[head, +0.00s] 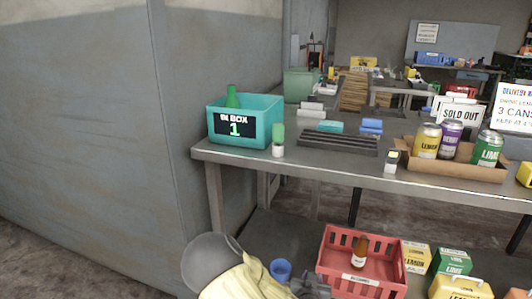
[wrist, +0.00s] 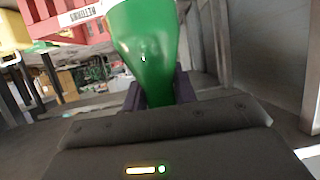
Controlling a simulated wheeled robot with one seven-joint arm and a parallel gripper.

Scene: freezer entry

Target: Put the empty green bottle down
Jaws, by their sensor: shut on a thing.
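My gripper (wrist: 158,92) is shut on a green bottle (wrist: 146,45). The bottle fills the top middle of the wrist view, its narrow part between the dark fingers and its wide part towards the top edge. In the head view I cannot make out the held bottle; my arm is at the bottom, left of the red crate. The red crate (head: 340,250) stands low beneath the table and holds a brown bottle (head: 359,251). It also shows behind the held bottle in the wrist view (wrist: 92,31). Another green bottle (head: 232,97) stands in the teal in box (head: 272,131).
The grey table (head: 300,168) carries a green-topped white bottle (head: 278,140), a dark ridged rack (head: 338,142) and a cardboard tray (head: 455,170) of cans. Lemon and lime boxes (head: 415,257) stand right of the crate. A grey wall (head: 75,130) closes the left side.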

